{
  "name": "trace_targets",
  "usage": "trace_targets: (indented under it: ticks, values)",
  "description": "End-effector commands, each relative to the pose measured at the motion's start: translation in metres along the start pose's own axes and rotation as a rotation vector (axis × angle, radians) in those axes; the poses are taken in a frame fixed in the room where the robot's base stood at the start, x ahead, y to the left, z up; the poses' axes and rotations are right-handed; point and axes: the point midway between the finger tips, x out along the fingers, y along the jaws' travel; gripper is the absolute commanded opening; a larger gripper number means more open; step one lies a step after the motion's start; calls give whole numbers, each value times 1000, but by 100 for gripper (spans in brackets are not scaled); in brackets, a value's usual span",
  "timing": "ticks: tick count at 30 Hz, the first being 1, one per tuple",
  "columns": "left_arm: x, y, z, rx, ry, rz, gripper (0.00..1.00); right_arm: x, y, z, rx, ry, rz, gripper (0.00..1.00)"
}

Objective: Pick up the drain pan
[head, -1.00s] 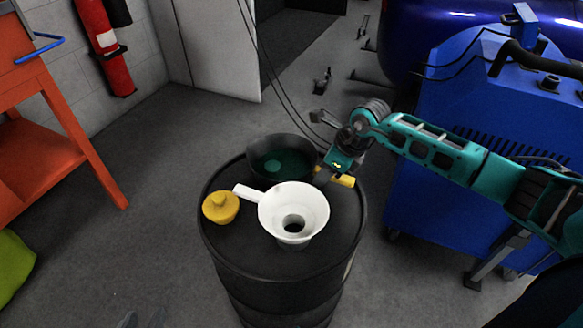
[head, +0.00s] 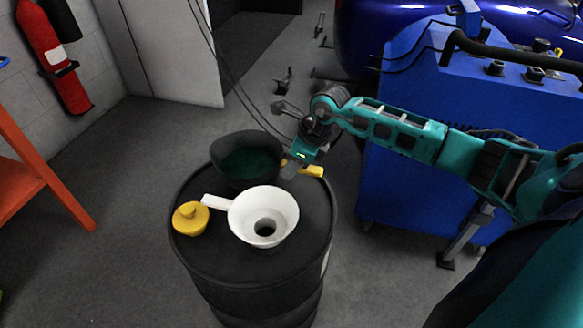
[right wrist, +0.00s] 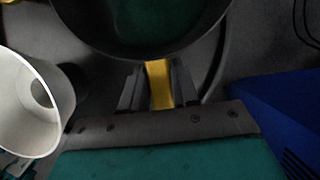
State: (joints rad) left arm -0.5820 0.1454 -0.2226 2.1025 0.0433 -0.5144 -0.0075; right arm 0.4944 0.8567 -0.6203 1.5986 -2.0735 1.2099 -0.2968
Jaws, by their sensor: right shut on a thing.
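The drain pan (head: 232,150) is a black bowl with dark green liquid inside and a yellow handle (head: 314,171). It is at the back of the black drum's top and looks tilted, with its far left wall high. Whether its base still touches the drum is hidden. My right gripper (head: 290,168) is at the pan's right side, shut on the handle. In the right wrist view the yellow handle (right wrist: 160,84) lies between the two fingers, just below the pan's dark rim (right wrist: 98,36). My left gripper is not in view.
A white funnel (head: 283,213) and a yellow cap (head: 189,219) stand on the drum (head: 215,263) in front of the pan. A blue machine (head: 400,195) stands to the right. An orange cart (head: 40,175) is at the left. Thin cables hang behind the pan.

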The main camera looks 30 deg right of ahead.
Motion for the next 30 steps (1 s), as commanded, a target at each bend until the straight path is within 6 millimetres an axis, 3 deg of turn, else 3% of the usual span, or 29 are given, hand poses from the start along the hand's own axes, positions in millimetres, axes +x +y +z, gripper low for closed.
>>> trace_targets:
  ticks: [30]
  values:
    - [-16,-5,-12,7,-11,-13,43,-127,-1,54,-1,-6,-3,0]
